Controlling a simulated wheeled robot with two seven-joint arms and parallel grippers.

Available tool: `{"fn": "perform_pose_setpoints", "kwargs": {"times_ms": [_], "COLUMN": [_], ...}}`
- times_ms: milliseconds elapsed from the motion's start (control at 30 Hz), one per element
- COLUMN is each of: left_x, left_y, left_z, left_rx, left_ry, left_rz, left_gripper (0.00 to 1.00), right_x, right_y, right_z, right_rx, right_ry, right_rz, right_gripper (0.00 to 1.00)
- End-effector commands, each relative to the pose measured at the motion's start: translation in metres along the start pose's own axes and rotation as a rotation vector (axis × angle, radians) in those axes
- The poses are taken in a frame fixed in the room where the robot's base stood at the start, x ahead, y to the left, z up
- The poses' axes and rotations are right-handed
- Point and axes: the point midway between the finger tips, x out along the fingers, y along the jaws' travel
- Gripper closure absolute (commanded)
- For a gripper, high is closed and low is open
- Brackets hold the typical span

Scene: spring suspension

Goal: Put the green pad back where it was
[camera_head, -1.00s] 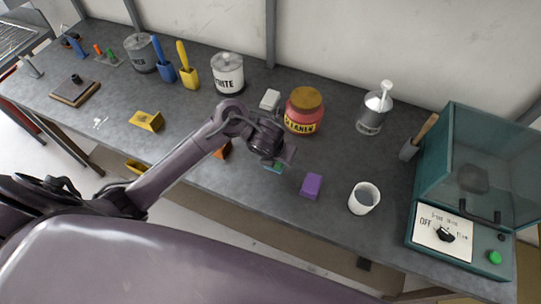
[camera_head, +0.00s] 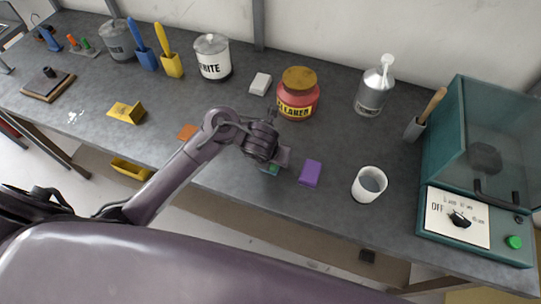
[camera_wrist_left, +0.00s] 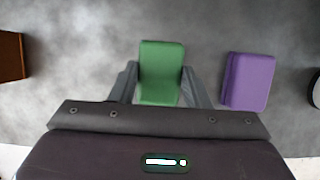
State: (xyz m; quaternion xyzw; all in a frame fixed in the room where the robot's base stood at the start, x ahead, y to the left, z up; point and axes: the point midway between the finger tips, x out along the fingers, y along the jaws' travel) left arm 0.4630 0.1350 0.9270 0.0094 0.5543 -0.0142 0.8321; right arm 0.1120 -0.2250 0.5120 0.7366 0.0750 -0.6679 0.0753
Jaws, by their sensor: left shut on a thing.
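The green pad (camera_wrist_left: 161,72) sits between the fingers of my left gripper (camera_wrist_left: 159,85) in the left wrist view. The gripper is shut on it. In the head view the pad (camera_head: 270,170) shows only as a small green patch under my left gripper (camera_head: 276,160), near the front edge of the bench; the rest is hidden by the gripper. I cannot tell whether the pad touches the bench top. My right gripper is in neither view.
A purple block (camera_head: 311,173) lies just right of the gripper, and an orange block (camera_head: 187,132) to its left. A white cup (camera_head: 369,184) stands farther right. Behind are a red jar (camera_head: 298,95) and a white block (camera_head: 260,84). A teal cabinet (camera_head: 470,170) stands at right.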

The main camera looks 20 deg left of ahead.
Motion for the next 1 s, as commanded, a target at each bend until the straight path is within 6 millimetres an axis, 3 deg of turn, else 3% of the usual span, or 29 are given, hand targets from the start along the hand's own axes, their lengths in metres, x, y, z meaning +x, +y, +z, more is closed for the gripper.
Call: {"fn": "perform_pose_setpoints", "kwargs": {"times_ms": [167, 200, 367, 733, 1000], "left_x": [0.004, 0.003, 0.003, -0.005, -0.059], "left_y": [0.001, 0.001, 0.0, 0.0, 0.0], "left_z": [-0.001, -0.001, -0.001, 0.001, 0.004], "left_rx": [0.0, 0.0, 0.0, 0.0, -0.001], "left_ry": [0.0, 0.0, 0.0, 0.0, 0.0], "left_rz": [0.001, 0.001, 0.001, -0.001, -0.001], "left_gripper": [0.86, 0.55, 0.36, 0.36, 0.36], "right_x": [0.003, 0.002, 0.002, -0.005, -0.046], "right_y": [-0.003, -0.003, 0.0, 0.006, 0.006], "right_z": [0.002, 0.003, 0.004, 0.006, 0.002], "right_rx": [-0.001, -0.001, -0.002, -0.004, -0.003], "right_ry": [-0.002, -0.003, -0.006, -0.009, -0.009], "right_rz": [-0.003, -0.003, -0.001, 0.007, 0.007], "right_gripper": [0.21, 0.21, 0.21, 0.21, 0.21]}}
